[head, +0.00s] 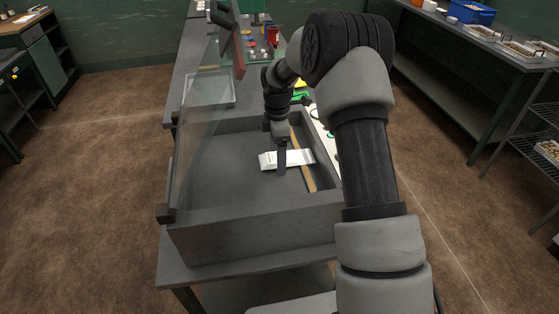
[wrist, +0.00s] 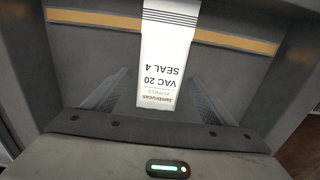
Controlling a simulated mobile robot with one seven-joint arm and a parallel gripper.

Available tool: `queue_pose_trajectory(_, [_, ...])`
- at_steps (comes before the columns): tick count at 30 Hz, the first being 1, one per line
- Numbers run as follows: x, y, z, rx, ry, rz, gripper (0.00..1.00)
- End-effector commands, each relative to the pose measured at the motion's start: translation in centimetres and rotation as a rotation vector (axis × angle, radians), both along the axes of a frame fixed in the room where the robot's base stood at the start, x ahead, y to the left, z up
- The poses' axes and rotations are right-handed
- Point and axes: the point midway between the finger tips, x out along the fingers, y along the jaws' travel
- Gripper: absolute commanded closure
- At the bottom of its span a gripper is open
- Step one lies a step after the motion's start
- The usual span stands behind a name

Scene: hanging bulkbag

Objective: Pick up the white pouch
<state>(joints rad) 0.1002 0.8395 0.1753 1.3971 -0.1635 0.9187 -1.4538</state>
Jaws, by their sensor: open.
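The white pouch (head: 287,159) lies in the grey open-topped chamber (head: 215,165), with its right end over a tan strip. In the wrist view the pouch (wrist: 168,55) shows printed text reading "VAC 20 SEAL 4", upside down. My gripper (head: 281,172) points down at the pouch from above. In the wrist view its two fingers (wrist: 158,90) are spread, one on each side of the pouch's near end. The gripper is open, and the pouch lies between the fingers.
A clear raised lid (head: 197,130) stands along the chamber's left side. The tan strip (wrist: 235,42) crosses the chamber floor under the pouch. The chamber walls stand close around. A bench with trays (head: 490,35) is at the right, and brown floor is clear at the left.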

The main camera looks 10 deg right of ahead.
Motion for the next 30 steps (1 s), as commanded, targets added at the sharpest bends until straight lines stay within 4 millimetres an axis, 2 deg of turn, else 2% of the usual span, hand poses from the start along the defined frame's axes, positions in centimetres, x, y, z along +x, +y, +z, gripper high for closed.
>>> queue_pose_trajectory(6, [0.0, 0.0, 0.0, 0.0, -0.001, 0.0, 0.24])
queue_pose_trajectory(15, [0.0, 0.0, 0.0, 0.0, -0.001, 0.0, 0.73])
queue_pose_trajectory(23, [0.1, 0.0, 0.6, 0.0, -0.003, 0.0, 0.73])
queue_pose_trajectory(26, [0.2, 0.0, 2.1, 0.0, -0.005, 0.0, 0.73])
queue_pose_trajectory(30, [0.1, 0.0, 5.0, 0.0, -0.006, 0.0, 0.73])
